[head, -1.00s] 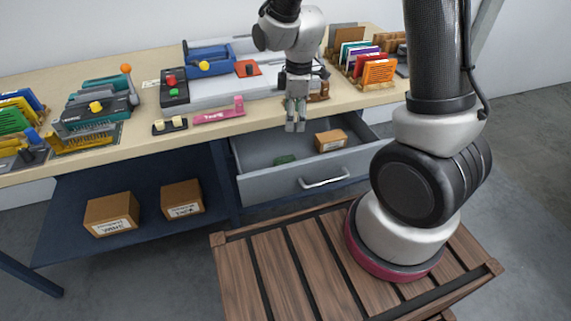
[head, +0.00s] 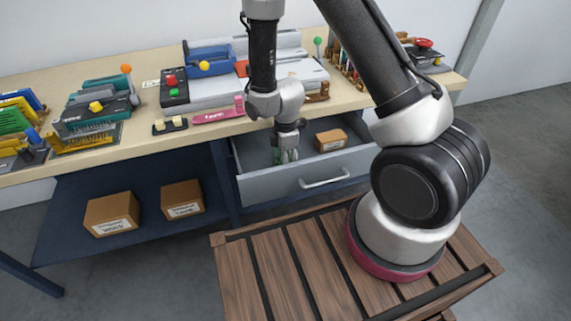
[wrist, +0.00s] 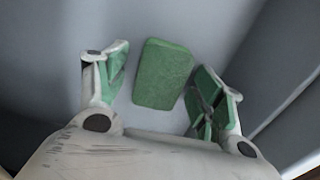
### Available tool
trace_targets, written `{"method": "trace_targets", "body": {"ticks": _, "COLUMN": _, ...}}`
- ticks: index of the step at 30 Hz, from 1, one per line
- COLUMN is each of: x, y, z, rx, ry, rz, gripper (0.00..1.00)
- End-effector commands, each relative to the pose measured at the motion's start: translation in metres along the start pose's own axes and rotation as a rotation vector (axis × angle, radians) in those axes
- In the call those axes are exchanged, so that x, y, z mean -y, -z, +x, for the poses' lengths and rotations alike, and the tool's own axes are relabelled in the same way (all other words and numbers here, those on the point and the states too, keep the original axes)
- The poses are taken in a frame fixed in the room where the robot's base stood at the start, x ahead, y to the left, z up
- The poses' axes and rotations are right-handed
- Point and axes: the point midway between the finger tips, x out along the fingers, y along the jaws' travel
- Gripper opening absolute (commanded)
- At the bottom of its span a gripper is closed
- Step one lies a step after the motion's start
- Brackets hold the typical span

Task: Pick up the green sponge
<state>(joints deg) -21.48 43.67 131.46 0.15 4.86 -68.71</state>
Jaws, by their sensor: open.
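The green sponge (wrist: 162,74) lies flat on the floor of the open grey drawer, as the wrist view shows. My gripper (wrist: 166,82) is open, with its green-padded fingers on either side of the sponge in that view. In the head view my gripper (head: 285,156) reaches down into the drawer (head: 315,184) and hides most or all of the sponge.
A cardboard box (head: 331,140) sits in the drawer to the right of my gripper. The workbench top (head: 140,142) above holds several tools and binding machines. Two boxes, the left one (head: 112,213) and the right one (head: 182,199), stand on the lower shelf.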

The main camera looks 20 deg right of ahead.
Motion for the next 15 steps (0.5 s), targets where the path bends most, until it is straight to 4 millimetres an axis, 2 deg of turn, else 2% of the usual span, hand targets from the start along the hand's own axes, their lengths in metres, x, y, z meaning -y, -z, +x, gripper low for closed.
{"method": "trace_targets", "body": {"ticks": 5, "x": -0.0002, "y": 0.0001, "z": 0.0001, "rx": 0.000, "ry": -0.001, "rz": 0.000, "gripper": 0.68}}
{"method": "trace_targets", "body": {"ticks": 13, "x": 0.0000, "y": 0.0001, "z": -0.0001, "rx": 0.000, "ry": 0.000, "rz": 0.001, "gripper": 0.37}}
{"method": "trace_targets", "body": {"ticks": 15, "x": 0.0000, "y": 0.0001, "z": -0.0001, "rx": 0.000, "ry": 0.000, "rz": 0.001, "gripper": 0.35}}
